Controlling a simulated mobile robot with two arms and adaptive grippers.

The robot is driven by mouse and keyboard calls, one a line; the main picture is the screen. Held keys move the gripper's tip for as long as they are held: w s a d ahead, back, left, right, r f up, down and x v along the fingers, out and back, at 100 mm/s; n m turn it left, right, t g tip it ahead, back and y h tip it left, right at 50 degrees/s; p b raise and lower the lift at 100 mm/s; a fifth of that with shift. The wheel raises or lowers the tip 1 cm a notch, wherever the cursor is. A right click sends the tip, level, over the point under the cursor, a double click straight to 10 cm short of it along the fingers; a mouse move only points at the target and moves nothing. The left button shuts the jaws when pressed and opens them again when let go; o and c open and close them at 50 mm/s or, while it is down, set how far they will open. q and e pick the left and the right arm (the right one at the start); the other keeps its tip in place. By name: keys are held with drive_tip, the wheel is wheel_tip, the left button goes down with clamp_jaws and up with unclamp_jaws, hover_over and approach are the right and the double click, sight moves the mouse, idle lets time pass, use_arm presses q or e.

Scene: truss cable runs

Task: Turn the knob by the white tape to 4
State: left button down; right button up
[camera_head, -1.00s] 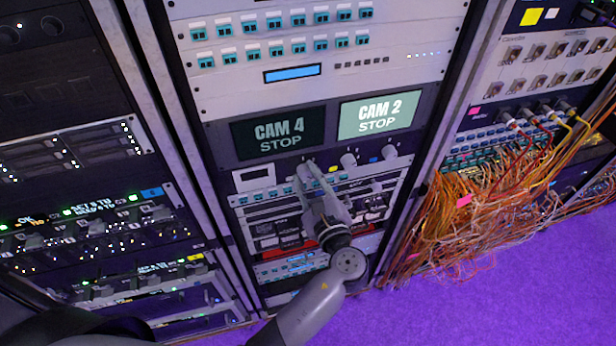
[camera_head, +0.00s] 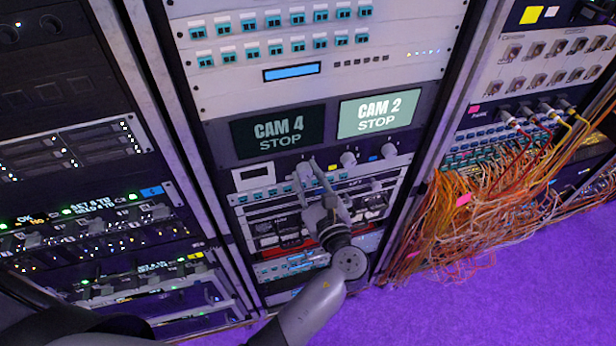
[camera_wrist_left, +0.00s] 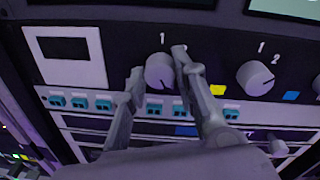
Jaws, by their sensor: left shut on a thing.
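A round pale grey knob (camera_wrist_left: 159,72) sits on the dark panel under the CAM 4 screen (camera_head: 278,133), with a printed 1 above it. My left gripper (camera_wrist_left: 157,62) is shut on this knob, one finger on each side. In the head view, my left gripper (camera_head: 307,169) reaches up to the knob row from below. The knob's pointer and most of its numbers are hidden or too small to read. I cannot clearly make out a white tape; a finger may cover it. My right gripper is not in view.
A second knob (camera_wrist_left: 256,78) stands to the right, between yellow tape (camera_wrist_left: 218,90) and blue tape (camera_wrist_left: 291,96). A third knob (camera_head: 389,151) is farther right. A white plate (camera_wrist_left: 66,55) lies to the left. Loose orange cables (camera_head: 480,210) hang at the right rack.

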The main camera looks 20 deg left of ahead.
use_arm(q)
drive_tip(key=c, duration=1.3)
unclamp_jaws()
